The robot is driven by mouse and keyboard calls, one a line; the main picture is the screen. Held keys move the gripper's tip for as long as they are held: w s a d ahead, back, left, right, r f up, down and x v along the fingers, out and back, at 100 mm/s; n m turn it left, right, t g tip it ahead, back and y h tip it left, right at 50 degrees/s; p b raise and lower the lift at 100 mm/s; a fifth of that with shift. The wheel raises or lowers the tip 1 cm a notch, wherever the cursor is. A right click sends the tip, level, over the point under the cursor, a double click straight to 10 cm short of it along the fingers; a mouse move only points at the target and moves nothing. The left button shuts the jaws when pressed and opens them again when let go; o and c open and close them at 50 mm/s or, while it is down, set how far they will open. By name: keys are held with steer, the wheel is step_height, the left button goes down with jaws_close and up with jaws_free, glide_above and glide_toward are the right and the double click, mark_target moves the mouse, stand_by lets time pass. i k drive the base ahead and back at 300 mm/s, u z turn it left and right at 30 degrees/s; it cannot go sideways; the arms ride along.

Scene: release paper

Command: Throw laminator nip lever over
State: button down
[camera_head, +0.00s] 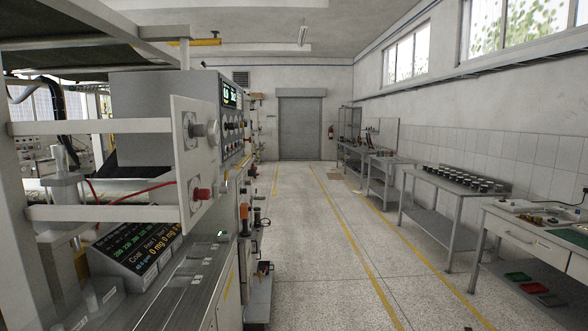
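A grey machine (165,85) with a metal side plate and rollers fills the left side; I take it for the laminator. Another black-handled part (264,268) sits lower, near the floor. I cannot tell which of these, if any, is the nip lever. My gripper is not in view.
A lit control panel (232,96) and a sloped display (140,250) are on the machines. A wide speckled aisle (320,250) with yellow lines is clear. Steel benches (445,190) with jars and tools line the right wall. A shutter door (300,125) closes the far end.

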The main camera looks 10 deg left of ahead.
mark_target(225, 189)
steer(key=z, duration=0.05)
steer(key=i, duration=1.7)
steer(key=u, duration=1.35)
steer(key=i, duration=1.15)
steer(key=u, duration=1.05)
